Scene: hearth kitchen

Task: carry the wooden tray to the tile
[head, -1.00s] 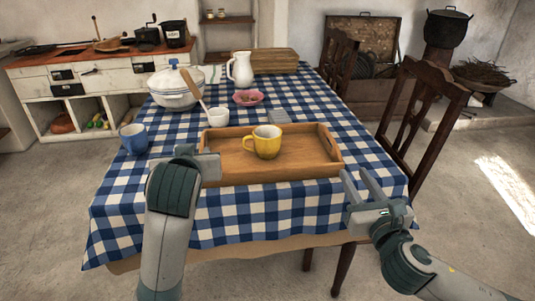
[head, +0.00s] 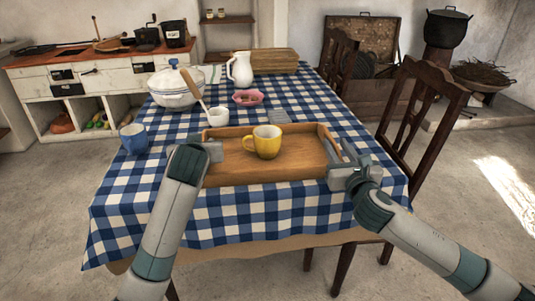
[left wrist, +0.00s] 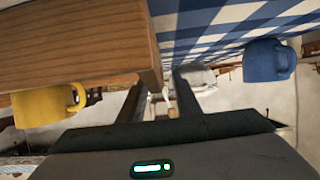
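The wooden tray (head: 230,171) lies on the checked tablecloth near the front table edge, with a yellow mug (head: 267,142) standing on it. A small grey square (head: 278,116), seemingly the tile, lies just behind the tray. My left gripper (head: 213,151) is at the tray's left end. In the left wrist view its fingers (left wrist: 158,100) are apart, next to the tray's end wall (left wrist: 100,45); one is partly hidden behind it. My right gripper (head: 341,153) is at the tray's right end, its fingers apart; whether they touch the tray I cannot tell.
A blue mug (head: 134,139) stands left of the tray. Behind are a white cup (head: 218,119) and tureen (head: 172,92), a pink bowl (head: 248,98), a white jug (head: 241,70) and a wooden box (head: 275,61). A dark chair (head: 412,110) stands at the right.

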